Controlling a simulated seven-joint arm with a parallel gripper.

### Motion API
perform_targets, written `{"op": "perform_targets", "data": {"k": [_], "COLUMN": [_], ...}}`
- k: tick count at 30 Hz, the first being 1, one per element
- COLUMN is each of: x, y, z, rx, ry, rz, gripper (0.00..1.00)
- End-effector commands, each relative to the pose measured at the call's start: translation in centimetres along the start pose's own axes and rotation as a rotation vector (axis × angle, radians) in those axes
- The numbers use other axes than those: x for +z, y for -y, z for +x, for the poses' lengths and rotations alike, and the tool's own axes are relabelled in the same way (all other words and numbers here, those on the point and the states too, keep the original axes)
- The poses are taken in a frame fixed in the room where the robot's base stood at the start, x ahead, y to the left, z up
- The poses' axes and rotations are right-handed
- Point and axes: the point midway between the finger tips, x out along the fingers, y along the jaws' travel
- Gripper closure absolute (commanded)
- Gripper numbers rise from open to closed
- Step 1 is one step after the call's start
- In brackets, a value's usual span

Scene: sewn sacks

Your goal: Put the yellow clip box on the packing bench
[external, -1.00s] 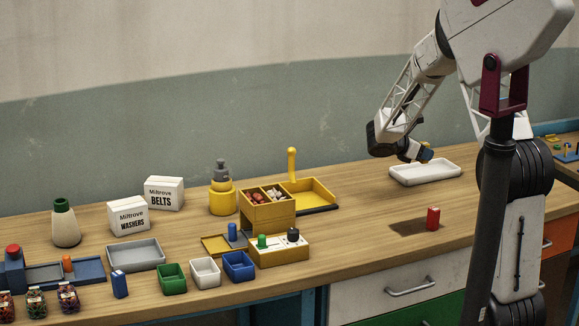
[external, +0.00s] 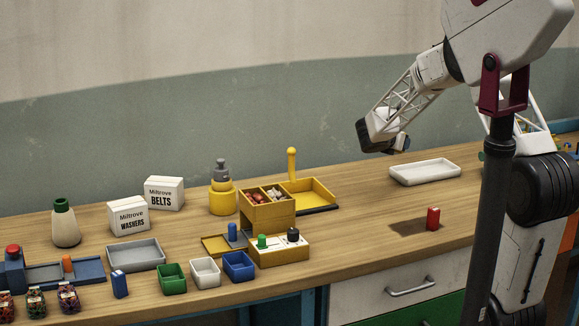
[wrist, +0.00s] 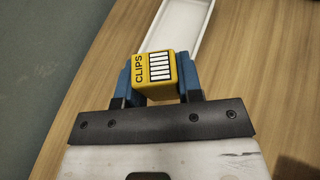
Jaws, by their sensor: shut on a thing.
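The yellow clip box (wrist: 159,72), lettered CLIPS with a striped label, is held between the blue fingers of my gripper (wrist: 160,82) in the wrist view. In the external view my gripper (external: 400,146) hangs above the wooden bench (external: 330,235), to the left of the white tray, and the box is mostly hidden there. The white tray (external: 425,172) lies on the bench and looks empty; it also shows beyond the box in the wrist view (wrist: 195,30). I cannot tell whether this wooden bench is the one called the packing bench.
A red cylinder (external: 433,218) stands in front of the tray. A yellow organiser (external: 268,215), small coloured bins, a grey tray (external: 135,255) and two white cartons (external: 128,216) fill the left part. Bare wood lies between the organiser and the white tray.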

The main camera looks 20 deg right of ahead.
Motion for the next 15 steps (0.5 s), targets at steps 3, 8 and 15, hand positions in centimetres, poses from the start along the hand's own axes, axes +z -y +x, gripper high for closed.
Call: {"op": "perform_targets", "data": {"k": [3, 8, 15], "x": [0.1, 0.0, 0.0], "y": [-0.8, -1.9, -3.3], "z": [-0.6, -1.3, -2.4], "rx": [0.049, 0.114, 0.209], "ry": [0.001, 0.001, 0.001], "rz": [-0.017, -0.044, -0.084], "gripper": [0.9, 0.9, 0.9]}}
